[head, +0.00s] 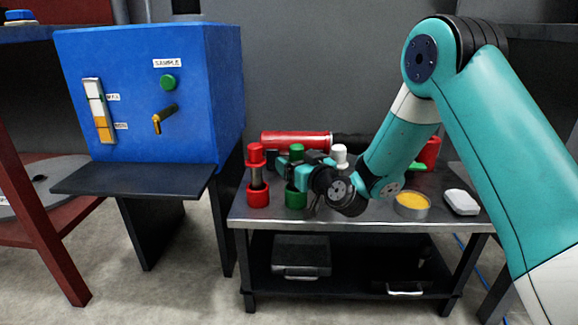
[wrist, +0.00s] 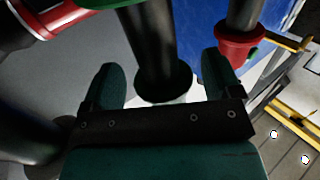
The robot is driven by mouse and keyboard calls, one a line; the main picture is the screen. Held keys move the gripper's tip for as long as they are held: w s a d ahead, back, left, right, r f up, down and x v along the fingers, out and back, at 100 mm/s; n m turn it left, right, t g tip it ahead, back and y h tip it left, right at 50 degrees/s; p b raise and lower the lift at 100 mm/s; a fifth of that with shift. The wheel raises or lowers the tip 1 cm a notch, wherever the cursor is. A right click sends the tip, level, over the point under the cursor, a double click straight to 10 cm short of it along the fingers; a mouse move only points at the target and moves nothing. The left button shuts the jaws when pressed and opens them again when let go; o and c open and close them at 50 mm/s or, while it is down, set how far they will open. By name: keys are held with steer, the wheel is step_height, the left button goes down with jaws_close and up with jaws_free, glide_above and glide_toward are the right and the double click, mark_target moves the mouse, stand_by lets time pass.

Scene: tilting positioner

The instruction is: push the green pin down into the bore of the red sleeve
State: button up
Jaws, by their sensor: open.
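I cannot tell whether this is the green pin, and no bore shows. My gripper (head: 300,172) is away to the left, at a dark post with a green top (head: 296,151) and green base (head: 296,199). In the wrist view, my gripper (wrist: 163,72) is open, and the dark post (wrist: 152,55) shows between its fingers. Contact with the post cannot be told.
A red-ended post (head: 258,196) stands left of the green-ended one. A red tool (head: 296,139) lies behind. A yellow-filled dish (head: 411,205) and a white block (head: 460,202) are at the table's right. A blue cabinet (head: 140,60) stands left.

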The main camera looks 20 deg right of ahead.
steer(key=shift+a, duration=0.15)
steer(key=c, duration=1.2)
steer(key=shift+r, duration=0.1)
steer(key=shift+c, duration=1.3)
